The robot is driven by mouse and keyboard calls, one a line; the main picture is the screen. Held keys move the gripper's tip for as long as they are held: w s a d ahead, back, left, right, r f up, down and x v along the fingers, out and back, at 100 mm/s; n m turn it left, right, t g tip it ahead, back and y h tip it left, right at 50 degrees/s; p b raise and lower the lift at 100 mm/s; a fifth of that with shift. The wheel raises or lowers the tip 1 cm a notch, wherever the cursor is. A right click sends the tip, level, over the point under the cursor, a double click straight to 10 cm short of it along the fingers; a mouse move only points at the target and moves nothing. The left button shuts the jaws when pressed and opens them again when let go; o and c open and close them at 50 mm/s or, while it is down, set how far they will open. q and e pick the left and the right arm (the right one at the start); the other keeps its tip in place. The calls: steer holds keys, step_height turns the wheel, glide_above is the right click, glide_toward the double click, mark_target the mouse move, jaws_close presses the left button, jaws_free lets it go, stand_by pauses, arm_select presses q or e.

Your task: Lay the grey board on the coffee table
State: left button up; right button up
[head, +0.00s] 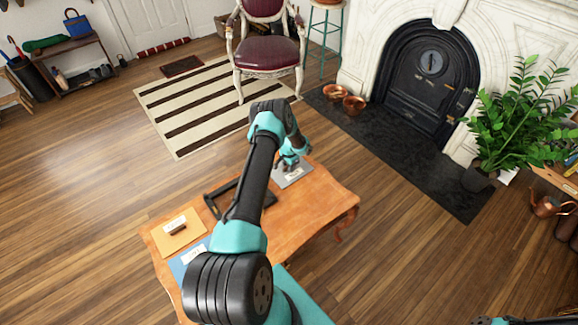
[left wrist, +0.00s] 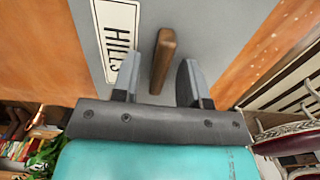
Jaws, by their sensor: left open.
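The grey board (head: 294,180) lies at the far end of the wooden coffee table (head: 290,228) and looks flat on its top. In the left wrist view the grey board (left wrist: 205,35) fills the middle, with a white label reading "HILLS" and a brown wooden handle (left wrist: 163,60). My left gripper (head: 290,163) is over the board. In the left wrist view its fingers (left wrist: 158,82) are open, one on each side of the handle, with gaps showing. The right gripper's fingers do not show; only a sliver of my right arm is at the bottom edge.
A black frame-like rack (head: 213,203) stands mid-table, partly behind my left arm. A yellow-orange board (head: 171,243) with a brown handle and a blue board (head: 178,266) lie at the near left. The table's right side is bare.

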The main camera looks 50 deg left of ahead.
arm_select(q)
steer(key=shift+r, duration=0.1)
step_height(320, 180, up, 12)
stand_by(0.6)
steer(key=shift+d, duration=0.1)
stand_by(0.3)
steer(key=s+d+t+h, duration=0.1)
steer(key=s+d+h, duration=0.15)
steer(key=d, duration=1.15)
steer(key=s+d+h, duration=0.1)
steer(key=s+d, duration=0.2)
steer(key=d, duration=1.1)
steer(key=s+d+r+n, duration=0.1)
steer(key=s+d+r, duration=0.1)
steer(key=s+d, duration=0.5)
steer(key=s+d+r+n, duration=0.1)
steer(key=s+d+r, duration=0.2)
steer(key=s+d, duration=0.3)
steer(key=shift+s+d+r+n, duration=0.3)
steer(key=shift+s+d, duration=0.05)
steer(key=shift+s, duration=0.8)
steer(key=shift+a, duration=0.1)
